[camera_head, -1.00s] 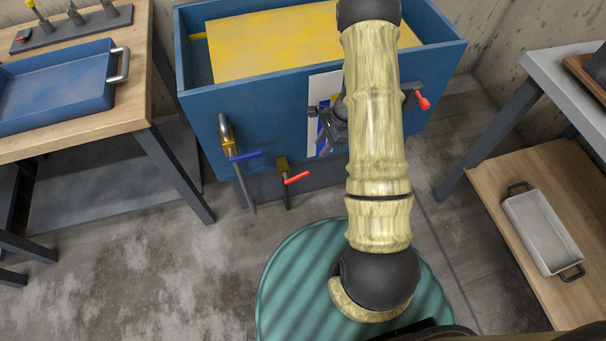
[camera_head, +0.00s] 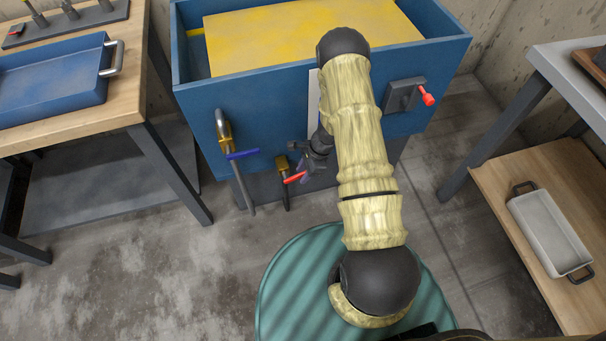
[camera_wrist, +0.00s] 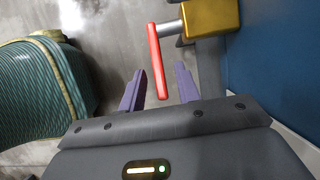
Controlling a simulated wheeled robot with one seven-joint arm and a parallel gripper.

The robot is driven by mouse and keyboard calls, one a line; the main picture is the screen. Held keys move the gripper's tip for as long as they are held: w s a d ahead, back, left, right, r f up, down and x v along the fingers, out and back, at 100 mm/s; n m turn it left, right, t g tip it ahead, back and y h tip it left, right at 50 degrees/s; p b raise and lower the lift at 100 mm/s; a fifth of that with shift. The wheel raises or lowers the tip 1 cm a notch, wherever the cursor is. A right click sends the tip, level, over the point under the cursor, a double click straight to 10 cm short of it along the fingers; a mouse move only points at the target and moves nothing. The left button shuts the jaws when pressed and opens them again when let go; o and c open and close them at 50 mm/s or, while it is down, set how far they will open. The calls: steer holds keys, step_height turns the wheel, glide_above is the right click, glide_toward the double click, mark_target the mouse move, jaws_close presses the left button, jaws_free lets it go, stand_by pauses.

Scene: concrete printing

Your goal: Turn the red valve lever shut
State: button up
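The red valve lever (camera_head: 294,178) sticks out from a brass valve (camera_head: 282,163) low on the front of the blue tank. In the wrist view the red lever (camera_wrist: 157,62) hangs down from a grey stem beside the brass body (camera_wrist: 210,17). My gripper (camera_wrist: 158,80) is open, its two purple fingers apart. The lever's lower end shows between the two fingertips; I cannot tell whether either finger touches it. In the head view my gripper (camera_head: 304,172) is at the lever's right side, partly covering that area.
A blue-handled valve (camera_head: 242,155) sits to the left on the tank (camera_head: 200,105), with a pipe below it. A red-knobbed switch (camera_head: 428,98) is on the tank's right. A workbench (camera_head: 115,112) stands at left, a shelf with a grey tray (camera_head: 548,235) at right.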

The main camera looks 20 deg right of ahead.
steer(key=shift+a+f, duration=0.15)
steer(key=shift+f, duration=0.3)
jaws_close()
steer(key=shift+a, duration=0.1)
